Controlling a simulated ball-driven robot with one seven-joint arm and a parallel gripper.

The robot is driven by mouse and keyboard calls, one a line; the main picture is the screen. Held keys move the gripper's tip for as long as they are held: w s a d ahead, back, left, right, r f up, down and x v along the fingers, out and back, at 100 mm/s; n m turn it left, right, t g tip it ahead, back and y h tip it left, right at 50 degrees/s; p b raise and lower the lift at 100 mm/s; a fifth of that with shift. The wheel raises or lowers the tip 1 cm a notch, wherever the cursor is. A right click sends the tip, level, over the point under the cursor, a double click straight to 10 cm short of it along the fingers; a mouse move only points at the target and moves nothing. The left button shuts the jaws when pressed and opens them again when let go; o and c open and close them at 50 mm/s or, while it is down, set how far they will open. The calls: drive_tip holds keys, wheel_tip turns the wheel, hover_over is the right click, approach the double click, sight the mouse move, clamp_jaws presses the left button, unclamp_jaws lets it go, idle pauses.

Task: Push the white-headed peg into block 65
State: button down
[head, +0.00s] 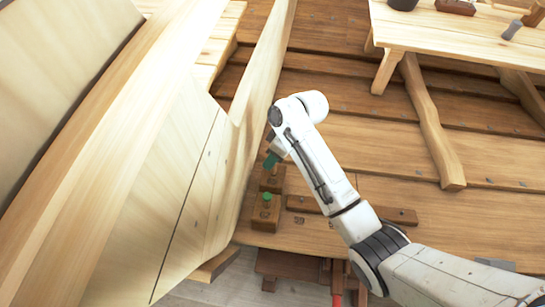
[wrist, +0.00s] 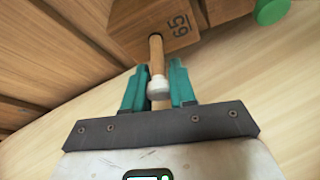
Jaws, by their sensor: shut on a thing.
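The white-headed peg (wrist: 157,86) has a wooden shaft and sits between the two teal fingers of my gripper (wrist: 158,88) in the wrist view. My gripper is shut on it near the head. The shaft's far end meets the face of the brown wooden block 65 (wrist: 175,22), marked "65"; how deep it sits in the block I cannot tell. In the head view my gripper (head: 271,160) is above a brown block (head: 272,181) beside the pale hull plank. The peg is hidden there.
A second block (head: 265,216) with a green-headed peg (head: 267,197) stands just nearer in the head view; the green head (wrist: 272,10) also shows in the wrist view. A pale plank (head: 240,130) rises close on the left. A bench (head: 450,40) stands at upper right.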

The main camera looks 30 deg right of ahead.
drive_tip(key=shift+s+a+f, duration=0.1)
drive_tip(key=shift+s+f, duration=0.1)
drive_tip(key=shift+f, duration=0.6)
drive_tip(key=c, duration=0.8)
unclamp_jaws()
drive_tip(key=shift+c, duration=0.2)
drive_tip(key=shift+r, duration=0.1)
wheel_tip(320, 180, up, 8)
drive_tip(key=w+d+p, duration=0.1)
drive_tip(key=w+p, duration=0.1)
drive_tip(key=p, duration=0.3)
drive_tip(key=shift+d+f+p, duration=0.15)
drive_tip(key=shift+f+p, duration=0.1)
drive_tip(key=shift+p, duration=0.1)
